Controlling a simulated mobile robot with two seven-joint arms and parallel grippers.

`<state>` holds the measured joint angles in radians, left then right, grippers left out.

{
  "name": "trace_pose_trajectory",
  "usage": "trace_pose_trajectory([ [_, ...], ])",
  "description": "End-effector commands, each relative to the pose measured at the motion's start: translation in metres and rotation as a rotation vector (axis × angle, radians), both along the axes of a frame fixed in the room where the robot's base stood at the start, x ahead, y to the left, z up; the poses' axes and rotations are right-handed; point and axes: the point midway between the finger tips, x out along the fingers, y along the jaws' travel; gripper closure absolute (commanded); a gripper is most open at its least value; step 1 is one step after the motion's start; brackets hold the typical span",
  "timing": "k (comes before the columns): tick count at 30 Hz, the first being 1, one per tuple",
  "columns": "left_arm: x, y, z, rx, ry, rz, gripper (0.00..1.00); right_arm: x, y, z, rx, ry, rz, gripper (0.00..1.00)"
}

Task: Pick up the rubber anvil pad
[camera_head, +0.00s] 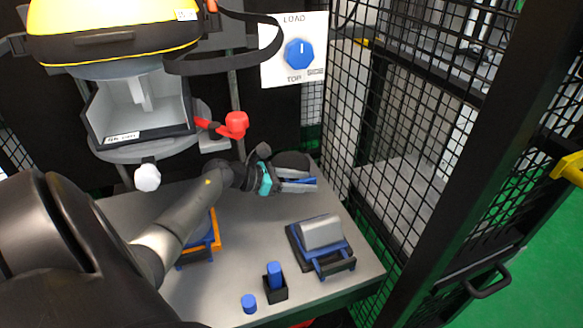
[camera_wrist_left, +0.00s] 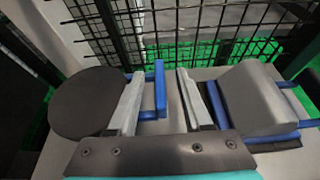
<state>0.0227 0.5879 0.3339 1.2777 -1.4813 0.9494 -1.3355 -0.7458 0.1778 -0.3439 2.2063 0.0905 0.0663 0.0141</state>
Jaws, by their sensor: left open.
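A black round pad (camera_head: 292,160), which looks like the rubber anvil pad, is at the back right of the grey table in the head view. It is a dark disc (camera_wrist_left: 90,101) at the left of the left wrist view. A blue U-shaped handle (camera_wrist_left: 160,90) shows beside it, seeming to join it behind the left finger. My left gripper (camera_head: 299,181) is open at the pad, and its fingers (camera_wrist_left: 162,101) stand either side of the handle's outer bar with gaps. Contact with the handle cannot be told. My right gripper is not in view.
A grey block in a blue-handled holder (camera_head: 321,234) stands close to the gripper's right in the wrist view. A black holder with a blue peg (camera_head: 275,281) and a blue cylinder (camera_head: 249,303) are in front. Black mesh fencing (camera_head: 415,120) bounds the right side.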

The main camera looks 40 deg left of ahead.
Motion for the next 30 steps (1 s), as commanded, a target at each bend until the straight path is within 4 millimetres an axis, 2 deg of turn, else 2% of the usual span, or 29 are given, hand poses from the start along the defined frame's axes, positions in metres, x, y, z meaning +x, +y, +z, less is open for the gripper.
trace_pose_trajectory([
  [6,0.0001,-0.0001,0.0001,0.0,0.0,0.0,0.52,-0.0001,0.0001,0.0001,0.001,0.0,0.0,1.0],
  [19,-0.0001,0.0001,0.0003,0.0,0.0,0.0,1.0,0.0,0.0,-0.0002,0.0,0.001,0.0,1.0],
  [30,-0.0001,0.0003,0.0002,0.0,0.0,0.0,1.0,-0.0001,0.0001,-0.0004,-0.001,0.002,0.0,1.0],
])
